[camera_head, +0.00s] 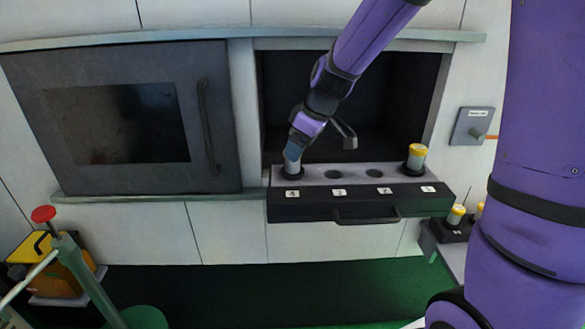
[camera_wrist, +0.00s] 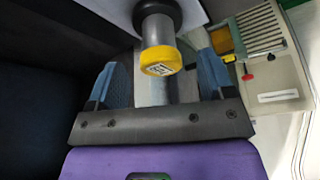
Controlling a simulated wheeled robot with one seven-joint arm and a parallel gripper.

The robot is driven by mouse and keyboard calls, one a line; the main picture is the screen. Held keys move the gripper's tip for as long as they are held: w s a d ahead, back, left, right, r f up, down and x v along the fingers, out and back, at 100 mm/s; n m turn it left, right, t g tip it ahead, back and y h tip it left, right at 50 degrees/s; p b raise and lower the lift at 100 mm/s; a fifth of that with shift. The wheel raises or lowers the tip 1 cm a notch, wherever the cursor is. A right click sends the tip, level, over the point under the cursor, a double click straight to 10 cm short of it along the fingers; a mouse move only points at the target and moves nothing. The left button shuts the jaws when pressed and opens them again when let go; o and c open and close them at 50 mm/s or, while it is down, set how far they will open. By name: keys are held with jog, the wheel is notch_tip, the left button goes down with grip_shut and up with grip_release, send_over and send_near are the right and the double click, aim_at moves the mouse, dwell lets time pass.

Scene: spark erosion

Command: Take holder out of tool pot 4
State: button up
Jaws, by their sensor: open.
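The holder in tool pot 4 shows its grey body (camera_head: 292,170) at the left end of the rack, in a black collar above the label 4. In the wrist view its yellow labelled cap (camera_wrist: 161,58) lies between my two blue fingers. My gripper (camera_head: 293,150) is over pot 4 and hides the cap in the head view. In the wrist view my gripper (camera_wrist: 160,72) is open, with a gap on each side of the cap. Tool pot 4 (camera_wrist: 178,12) is a dark ring around the holder's base.
The pulled-out rack (camera_head: 335,205) has a front handle. Pots 3 (camera_head: 333,175) and 2 (camera_head: 374,173) look empty. Another yellow-topped holder (camera_head: 417,157) stands in pot 1. A dark recess lies behind the rack. A closed dark door (camera_head: 125,120) is left of it.

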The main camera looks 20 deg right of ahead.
aim_at(293, 167)
jog(key=shift+x, duration=2.6)
jog(key=shift+c, duration=0.3)
jog(key=shift+w, duration=0.1)
jog(key=c, duration=1.2)
jog(key=shift+o, duration=0.2)
jog(key=shift+r, duration=0.1)
